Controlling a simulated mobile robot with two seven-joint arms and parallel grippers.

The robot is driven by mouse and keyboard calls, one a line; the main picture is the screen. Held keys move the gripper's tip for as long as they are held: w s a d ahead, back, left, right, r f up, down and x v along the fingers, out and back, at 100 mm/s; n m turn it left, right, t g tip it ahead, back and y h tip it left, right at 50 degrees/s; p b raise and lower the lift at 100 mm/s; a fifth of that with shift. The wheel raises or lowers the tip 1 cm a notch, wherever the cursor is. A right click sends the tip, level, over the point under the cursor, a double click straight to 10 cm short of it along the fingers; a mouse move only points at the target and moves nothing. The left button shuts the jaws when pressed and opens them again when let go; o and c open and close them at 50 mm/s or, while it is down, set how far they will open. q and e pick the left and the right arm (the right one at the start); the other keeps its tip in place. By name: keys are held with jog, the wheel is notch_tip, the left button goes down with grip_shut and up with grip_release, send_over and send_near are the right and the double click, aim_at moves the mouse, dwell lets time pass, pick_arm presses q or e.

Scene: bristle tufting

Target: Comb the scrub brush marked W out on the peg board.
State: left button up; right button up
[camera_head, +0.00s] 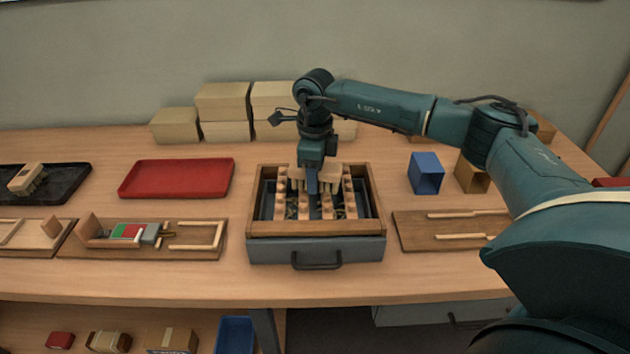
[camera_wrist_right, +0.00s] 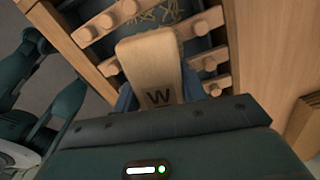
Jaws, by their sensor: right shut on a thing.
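The scrub brush marked W (camera_wrist_right: 150,62) has a pale wooden back with a dark W, seen close in the right wrist view. In the head view its back (camera_head: 327,177) shows on both sides of my right gripper (camera_head: 312,188), which is shut on it. The brush is over the peg board (camera_head: 350,200), which has rows of wooden pegs inside a wood-framed tray (camera_head: 258,228). Whether the bristles touch the pegs is hidden. Some loose fibres lie between the peg rows in the wrist view. My left gripper is not in view.
A red tray (camera_head: 177,178) lies left of the peg board, and a black tray (camera_head: 70,180) with another brush (camera_head: 26,178) is at the far left. Wooden jigs stand along the front. A blue bin (camera_head: 425,173) is at the right. Cardboard boxes (camera_head: 222,102) are stacked behind.

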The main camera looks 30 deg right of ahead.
jog(key=shift+w+d, duration=0.5)
jog(key=shift+w, duration=0.3)
jog(key=shift+s+a+f+p, duration=0.1)
jog(key=shift+s+a+p, duration=0.2)
jog(key=shift+s, duration=0.25)
jog(key=shift+s+a+f+p, duration=0.1)
jog(key=shift+s+a+p, duration=0.05)
jog(key=shift+s+a, duration=0.3)
jog(key=w+d+r+p, duration=0.2)
jog(key=w+r+p, duration=0.1)
jog(key=r, duration=0.3)
jog(key=shift+w+d+r, duration=0.25)
jog(key=shift+w+d, duration=0.05)
jog(key=shift+w, duration=0.2)
dwell(1.6)
